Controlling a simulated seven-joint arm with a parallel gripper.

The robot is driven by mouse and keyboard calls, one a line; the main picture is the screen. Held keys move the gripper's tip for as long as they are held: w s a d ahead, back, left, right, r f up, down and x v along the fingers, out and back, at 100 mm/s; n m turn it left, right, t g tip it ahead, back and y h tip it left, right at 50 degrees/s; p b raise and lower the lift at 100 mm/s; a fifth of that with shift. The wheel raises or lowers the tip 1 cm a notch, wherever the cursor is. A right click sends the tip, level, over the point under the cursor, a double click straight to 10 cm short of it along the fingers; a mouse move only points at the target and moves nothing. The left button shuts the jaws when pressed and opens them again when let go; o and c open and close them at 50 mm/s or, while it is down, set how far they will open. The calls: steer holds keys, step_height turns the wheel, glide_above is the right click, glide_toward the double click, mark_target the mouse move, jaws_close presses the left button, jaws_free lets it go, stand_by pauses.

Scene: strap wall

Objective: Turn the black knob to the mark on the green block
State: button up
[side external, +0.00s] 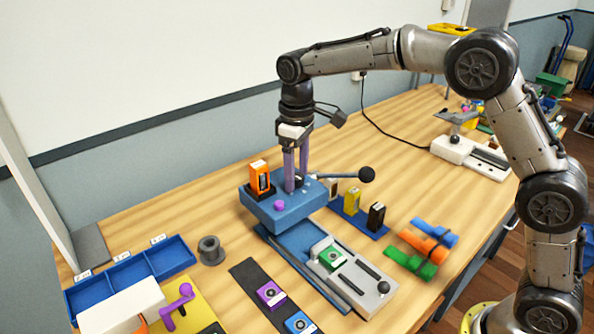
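A green block (332,259) sits in a light grey fixture at the front middle. It has a small dark round knob with a pale surround on its top face; its mark is too small to make out. My gripper (296,187) points down with two purple fingers over the blue raised platform (285,210), behind and left of the green block and well apart from it. Something dark shows by the fingertips, and I cannot tell whether the fingers hold it.
An orange block (260,178) stands upright on the platform beside the fingers. A lever with a black ball (367,174) sticks out to the right. A purple block (270,294) and a blue block (300,324) lie on a dark strip. A blue tray (130,272) is at left.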

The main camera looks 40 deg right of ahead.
mark_target(297, 176)
step_height(297, 176, up, 14)
stand_by(0.7)
steer(key=shift+f, duration=0.1)
